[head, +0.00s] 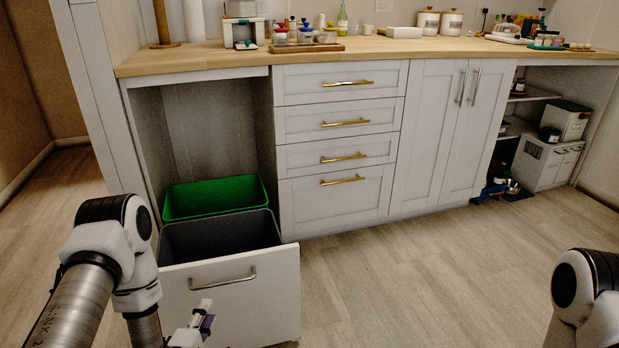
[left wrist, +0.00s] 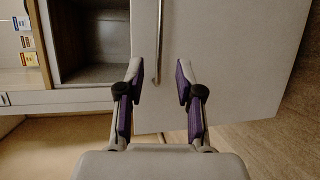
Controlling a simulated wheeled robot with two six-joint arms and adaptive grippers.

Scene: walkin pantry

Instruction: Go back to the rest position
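My left gripper (head: 203,322) is low in front of the pulled-out bin drawer (head: 235,300), near its front panel. In the left wrist view my left gripper (left wrist: 158,82) is open, its two purple-lined fingers spread with nothing held. The drawer's handle (head: 222,280) shows in the left wrist view (left wrist: 159,40) as a bar whose end lies in line with the gap between the fingertips. I cannot tell the exact distance to it. My right gripper is not in view; only part of my right arm shows at the right edge of the head view.
The drawer holds a green bin (head: 215,197) and a grey bin (head: 215,238) and juts into the floor space. Closed drawers (head: 340,88) and cupboard doors (head: 440,130) stand right of it. A wooden counter (head: 215,58) runs above. The floor (head: 400,270) between my arms is clear.

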